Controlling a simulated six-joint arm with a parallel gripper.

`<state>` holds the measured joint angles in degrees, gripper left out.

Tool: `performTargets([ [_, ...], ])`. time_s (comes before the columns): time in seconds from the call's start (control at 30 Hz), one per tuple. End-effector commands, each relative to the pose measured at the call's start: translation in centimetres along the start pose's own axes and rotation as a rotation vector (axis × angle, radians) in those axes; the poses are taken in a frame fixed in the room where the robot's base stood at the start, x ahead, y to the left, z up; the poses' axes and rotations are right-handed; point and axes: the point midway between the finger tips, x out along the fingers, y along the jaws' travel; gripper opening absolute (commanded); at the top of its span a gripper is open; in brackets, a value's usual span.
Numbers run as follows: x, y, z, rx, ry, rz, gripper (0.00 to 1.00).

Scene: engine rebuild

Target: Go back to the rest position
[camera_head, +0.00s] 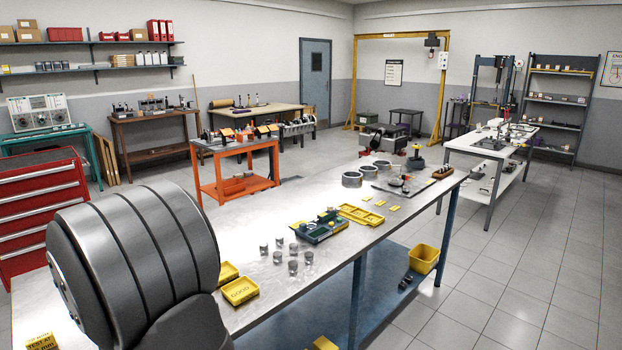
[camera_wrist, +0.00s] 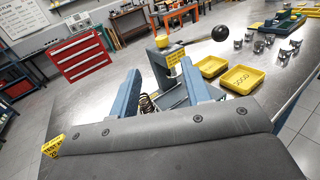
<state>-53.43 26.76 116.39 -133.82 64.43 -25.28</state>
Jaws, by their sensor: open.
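My gripper (camera_wrist: 160,88) shows in the wrist view as two blue-grey fingers, spread apart with nothing held between them. Beyond the fingers stands a grey bench device (camera_wrist: 160,62) with a yellow label, and a coiled spring (camera_wrist: 148,103) shows low between the fingers. I cannot tell how far the fingers are from the device. In the head view a large grey part of my arm fills the lower left, and the gripper is out of sight.
The metal bench (camera_head: 285,215) holds yellow trays (camera_head: 240,291), which also show in the wrist view (camera_wrist: 240,79), several small metal pistons (camera_head: 293,267), and a green fixture (camera_head: 320,227). A black ball knob (camera_wrist: 221,32) stands above the bench. A red drawer cabinet (camera_head: 40,205) is at left.

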Motion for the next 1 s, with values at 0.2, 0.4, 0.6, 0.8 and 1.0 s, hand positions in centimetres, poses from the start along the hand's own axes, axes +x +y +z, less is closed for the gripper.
performTargets([
  [0.2, -0.1, -1.4, -0.1, 0.0, 0.006, 0.07, 0.44],
  [0.4, -0.4, -2.0, -0.3, -0.002, 0.015, 0.111, 0.44],
  [0.6, -0.5, -2.1, -0.3, -0.001, 0.018, 0.123, 0.44],
  [0.8, -0.5, -2.1, -0.4, -0.002, 0.018, 0.123, 0.46],
  [1.0, -0.5, -2.1, -0.4, -0.002, 0.018, 0.123, 0.85],
])
